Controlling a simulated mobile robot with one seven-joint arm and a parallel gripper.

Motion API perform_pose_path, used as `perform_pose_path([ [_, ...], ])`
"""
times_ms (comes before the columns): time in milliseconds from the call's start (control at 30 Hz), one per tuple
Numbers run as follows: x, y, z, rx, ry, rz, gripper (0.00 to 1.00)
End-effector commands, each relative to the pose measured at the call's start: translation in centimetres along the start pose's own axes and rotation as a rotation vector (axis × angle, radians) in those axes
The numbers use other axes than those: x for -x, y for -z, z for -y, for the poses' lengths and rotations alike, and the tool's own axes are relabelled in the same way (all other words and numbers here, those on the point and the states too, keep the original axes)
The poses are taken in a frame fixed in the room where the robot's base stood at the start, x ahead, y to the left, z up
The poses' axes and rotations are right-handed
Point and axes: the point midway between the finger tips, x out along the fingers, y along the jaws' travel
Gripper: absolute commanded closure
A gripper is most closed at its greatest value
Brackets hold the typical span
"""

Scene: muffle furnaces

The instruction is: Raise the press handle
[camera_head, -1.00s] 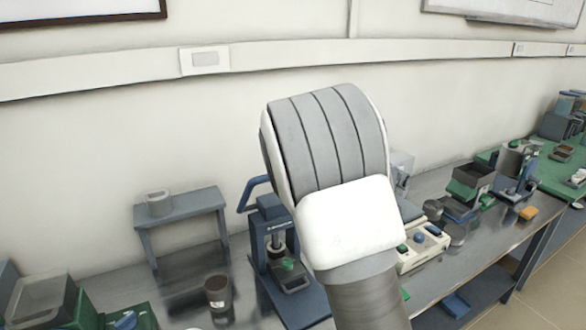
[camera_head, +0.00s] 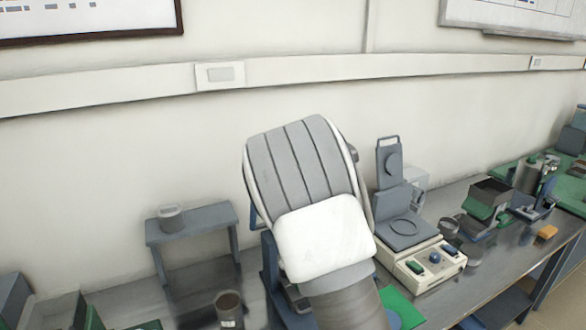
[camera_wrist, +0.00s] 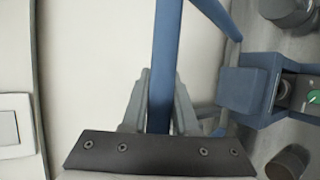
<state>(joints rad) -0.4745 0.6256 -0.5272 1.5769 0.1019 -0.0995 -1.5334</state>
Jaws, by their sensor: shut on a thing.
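The press is a blue frame (camera_head: 270,268) on the bench in the head view, mostly hidden behind my arm. Its blue handle shows in the wrist view as a long bar (camera_wrist: 167,45) running up from between the fingers. My gripper (camera_wrist: 160,88) is shut on this handle, with one grey finger on each side of the bar. The blue press head (camera_wrist: 245,92) lies to the right in the wrist view, below a side bar of the handle. In the head view my arm hides the gripper and nearly all of the handle.
A grey stand (camera_head: 190,224) with a small cup on it stands left of the press, and a dark cup (camera_head: 229,308) stands in front. The wall is behind.

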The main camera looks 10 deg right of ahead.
Motion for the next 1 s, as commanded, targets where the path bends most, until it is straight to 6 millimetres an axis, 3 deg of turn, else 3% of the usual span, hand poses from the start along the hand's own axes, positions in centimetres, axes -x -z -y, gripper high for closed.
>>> perform_pose_path([
  [33,-0.2,0.2,0.8,0.004,0.014,-0.002,1.00],
  [267,-0.2,0.3,1.0,0.004,0.018,-0.002,1.00],
  [300,-0.2,0.3,1.0,0.004,0.019,-0.002,0.69],
  [467,-0.2,0.2,0.9,0.004,0.016,-0.002,0.43],
  [767,0.1,0.2,0.5,0.002,0.009,-0.002,0.43],
  [1000,2.9,0.3,0.5,0.002,0.007,-0.004,0.43],
])
